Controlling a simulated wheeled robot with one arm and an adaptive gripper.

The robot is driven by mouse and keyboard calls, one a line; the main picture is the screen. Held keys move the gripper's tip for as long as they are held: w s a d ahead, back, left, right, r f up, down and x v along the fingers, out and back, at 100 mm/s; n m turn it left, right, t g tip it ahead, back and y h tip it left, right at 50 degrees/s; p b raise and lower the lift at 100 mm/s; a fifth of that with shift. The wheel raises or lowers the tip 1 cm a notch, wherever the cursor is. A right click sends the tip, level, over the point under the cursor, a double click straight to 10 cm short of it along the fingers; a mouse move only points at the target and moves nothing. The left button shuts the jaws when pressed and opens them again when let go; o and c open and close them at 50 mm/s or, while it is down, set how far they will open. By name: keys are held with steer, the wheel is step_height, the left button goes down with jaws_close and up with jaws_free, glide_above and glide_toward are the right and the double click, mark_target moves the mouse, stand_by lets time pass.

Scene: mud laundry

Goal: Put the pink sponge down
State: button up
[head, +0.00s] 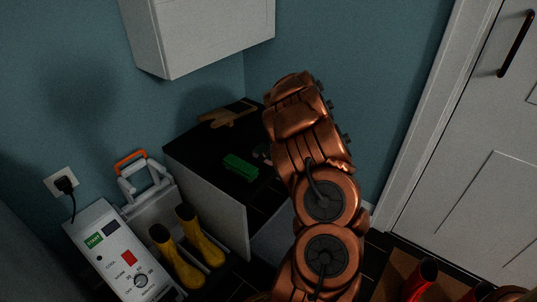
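No pink sponge can be made out for certain in the head view. A small, dim, pale pinkish shape (262,153) shows on or above the dark countertop (200,150), at the left edge of my copper-coloured arm. It is too small and too covered to tell what it is. My arm reaches up over the right side of the counter. My gripper's fingers do not show, and the arm hides what lies behind it.
A green block (240,167) and a tan, glove-like item (227,118) lie on the counter. Yellow boots (178,258), a white control panel (125,262) and a grey case with an orange handle (131,157) stand left. A white wall cabinet (205,35) hangs above. A door (480,150) is right.

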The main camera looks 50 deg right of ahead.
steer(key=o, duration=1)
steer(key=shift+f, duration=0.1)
